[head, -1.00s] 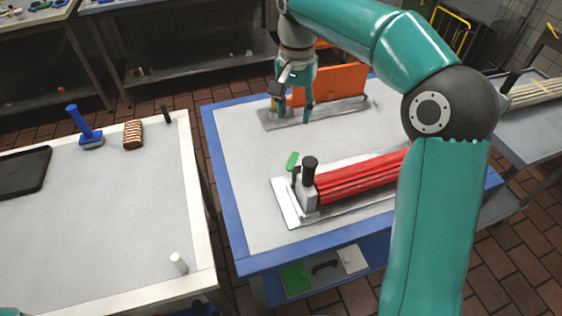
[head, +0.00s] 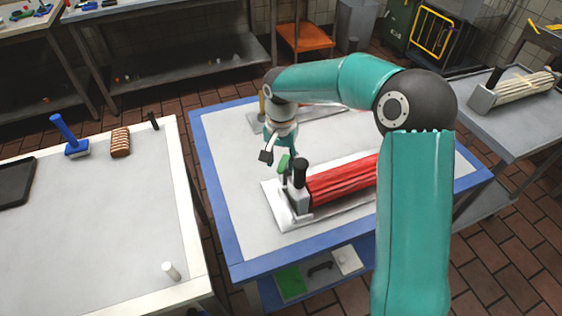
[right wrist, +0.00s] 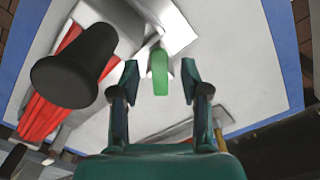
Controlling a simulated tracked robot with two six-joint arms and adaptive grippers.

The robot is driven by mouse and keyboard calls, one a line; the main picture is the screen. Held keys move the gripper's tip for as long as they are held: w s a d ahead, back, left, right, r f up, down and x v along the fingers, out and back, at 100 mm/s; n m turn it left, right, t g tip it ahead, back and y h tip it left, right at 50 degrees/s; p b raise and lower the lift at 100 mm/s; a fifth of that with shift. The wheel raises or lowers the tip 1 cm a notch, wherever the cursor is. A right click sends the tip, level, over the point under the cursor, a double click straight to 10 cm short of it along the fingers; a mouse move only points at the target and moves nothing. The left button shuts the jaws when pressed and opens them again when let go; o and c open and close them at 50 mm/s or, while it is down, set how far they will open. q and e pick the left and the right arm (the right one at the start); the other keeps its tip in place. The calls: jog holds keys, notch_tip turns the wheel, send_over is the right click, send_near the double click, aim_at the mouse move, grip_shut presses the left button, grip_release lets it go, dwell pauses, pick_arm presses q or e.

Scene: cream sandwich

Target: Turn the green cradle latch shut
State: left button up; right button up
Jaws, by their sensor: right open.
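The green latch (head: 284,163) stands at the left end of a metal cradle (head: 278,210) on the blue-edged table, beside a black knob (head: 300,172). The cradle holds a bundle of red rods (head: 342,180). My right gripper (head: 275,156) is just behind and above the latch, partly hidden by it in the head view. In the right wrist view the green latch (right wrist: 159,72) shows between the two spread fingers of the right gripper (right wrist: 160,78), with a gap on both sides. The black knob (right wrist: 75,68) is to the left there. My left gripper is not in view.
A second metal cradle (head: 322,112) lies at the back of the blue-edged table, partly behind my right arm. The left table holds a blue-handled brush (head: 76,148), a brown striped block (head: 120,142) and a white cylinder (head: 171,271). The blue-edged table's left part is clear.

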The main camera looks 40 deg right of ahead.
jog(key=shift+f, duration=0.6)
grip_shut()
jog(key=shift+s+d+n+b, duration=0.1)
jog(key=shift+s+d+n, duration=0.25)
jog(key=shift+n, duration=0.95)
jog(key=shift+s+d+n+b, duration=0.1)
jog(key=shift+d+n, duration=0.3)
jog(key=shift+n, duration=0.9)
jog(key=shift+s+d+n+b, duration=0.1)
jog(key=shift+s+d+n, duration=0.25)
jog(key=shift+n, duration=0.95)
jog(key=shift+w, duration=0.1)
jog(key=shift+d, duration=0.1)
